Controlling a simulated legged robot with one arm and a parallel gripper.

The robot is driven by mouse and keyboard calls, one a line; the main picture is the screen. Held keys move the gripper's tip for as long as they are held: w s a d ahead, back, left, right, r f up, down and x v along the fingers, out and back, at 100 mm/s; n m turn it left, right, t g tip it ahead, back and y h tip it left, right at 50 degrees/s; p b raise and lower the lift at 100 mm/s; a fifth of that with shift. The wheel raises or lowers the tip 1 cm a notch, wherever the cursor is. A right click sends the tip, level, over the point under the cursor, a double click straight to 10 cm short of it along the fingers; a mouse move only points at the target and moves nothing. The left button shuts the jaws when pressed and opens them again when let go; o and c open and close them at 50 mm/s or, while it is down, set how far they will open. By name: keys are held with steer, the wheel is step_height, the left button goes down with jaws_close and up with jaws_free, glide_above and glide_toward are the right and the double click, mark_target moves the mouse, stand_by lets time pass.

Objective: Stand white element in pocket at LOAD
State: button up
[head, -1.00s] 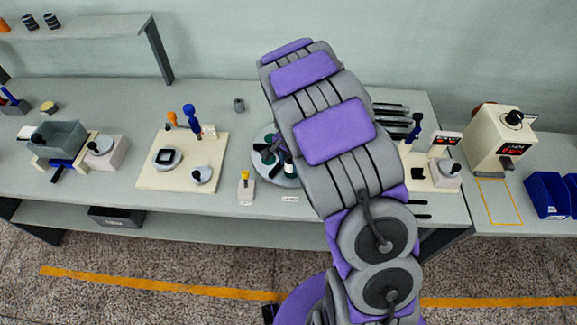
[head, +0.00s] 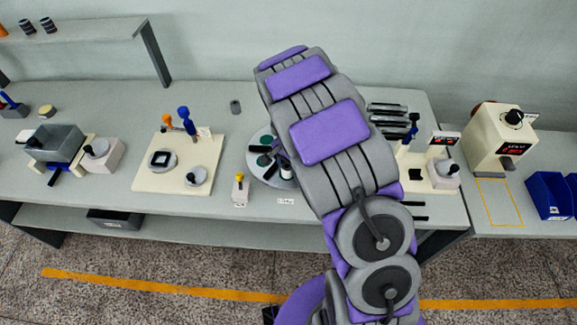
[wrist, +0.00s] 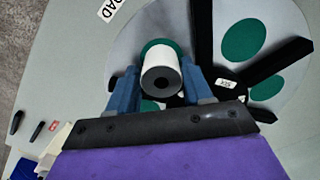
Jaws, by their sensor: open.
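The white element (wrist: 160,55) is a white cylinder with a dark core, seen nearly end-on in the wrist view. It stands over a green round pocket (wrist: 147,47) of the grey turntable (wrist: 205,25), the pocket beside the partly cut-off LOAD label (wrist: 110,8). My gripper (wrist: 161,75) has its blue fingers on either side of the element, apart. Its lower end is hidden, so I cannot see full seating.
Black spokes (wrist: 265,65) divide the turntable beside the element. Black rods (head: 388,108) and a cream meter (head: 495,140) are to the right.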

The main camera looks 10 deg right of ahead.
steer(key=shift+a+r, duration=0.25)
steer(key=shift+r, duration=0.25)
step_height(320, 180, up, 10)
steer(key=p, duration=0.2)
steer(key=s+r+n, duration=0.4)
steer(key=s+r, duration=0.7)
steer(key=s, duration=0.4)
steer(key=s+r+n+g, duration=0.1)
steer(key=s+n, duration=0.5)
steer(key=s, duration=1.3)
steer(key=shift+s+a+r+g, duration=0.25)
steer(key=shift+r+g, duration=0.15)
steer(key=shift+r, duration=0.45)
